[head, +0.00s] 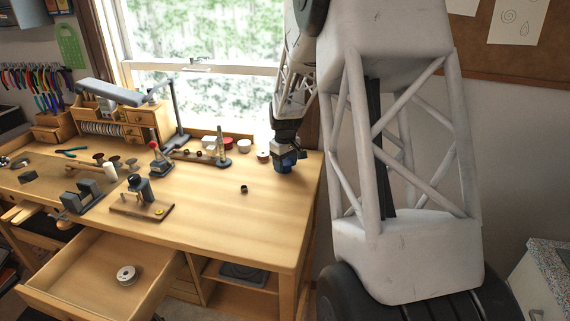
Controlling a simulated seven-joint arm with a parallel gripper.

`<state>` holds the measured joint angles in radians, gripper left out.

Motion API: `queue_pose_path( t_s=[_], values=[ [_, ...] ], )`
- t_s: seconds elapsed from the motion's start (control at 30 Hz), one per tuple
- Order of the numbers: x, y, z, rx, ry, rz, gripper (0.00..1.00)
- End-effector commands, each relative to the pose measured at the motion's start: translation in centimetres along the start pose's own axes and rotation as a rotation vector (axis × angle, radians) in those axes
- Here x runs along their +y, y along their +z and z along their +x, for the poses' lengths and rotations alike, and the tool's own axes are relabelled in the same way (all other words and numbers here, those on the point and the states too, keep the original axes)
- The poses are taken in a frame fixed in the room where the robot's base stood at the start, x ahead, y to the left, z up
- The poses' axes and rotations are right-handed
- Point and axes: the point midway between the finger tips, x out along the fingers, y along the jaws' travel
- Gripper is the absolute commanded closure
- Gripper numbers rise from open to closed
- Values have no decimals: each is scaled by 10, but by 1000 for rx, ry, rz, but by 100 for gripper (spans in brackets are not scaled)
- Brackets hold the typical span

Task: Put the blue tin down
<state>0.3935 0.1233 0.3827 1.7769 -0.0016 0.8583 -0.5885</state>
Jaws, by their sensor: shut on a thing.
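The blue tin (283,167) is at the right end of the wooden workbench (235,215), near its back corner. My gripper (285,154) is above it, pointing down, with its jaws shut on the tin. The tin's upper part is partly hidden by the gripper. The tin is at or just above the bench top; I cannot tell whether it touches the wood.
A white round tin (243,146) and a brown-sided tin (263,157) stand close left of my gripper. An open drawer (90,283) holds a metal spool (126,275). The front right bench top is clear.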

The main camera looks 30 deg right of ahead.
Motion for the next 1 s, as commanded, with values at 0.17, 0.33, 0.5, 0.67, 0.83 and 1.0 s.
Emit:
queue_pose_path(
  t_s=[0.17, 0.33, 0.5, 0.67, 0.83, 1.0],
  values=[
    [0, 0, 3, 0, 0, 0, 42],
    [0, 0, 2, 0, 0, 0, 19],
    [0, 0, 2, 0, 0, 0, 19],
    [0, 0, 1, 0, 0, 0, 19],
    [0, 0, -7, 1, 1, 0, 19],
    [0, 0, -25, 2, 1, 0, 19]
  ],
)
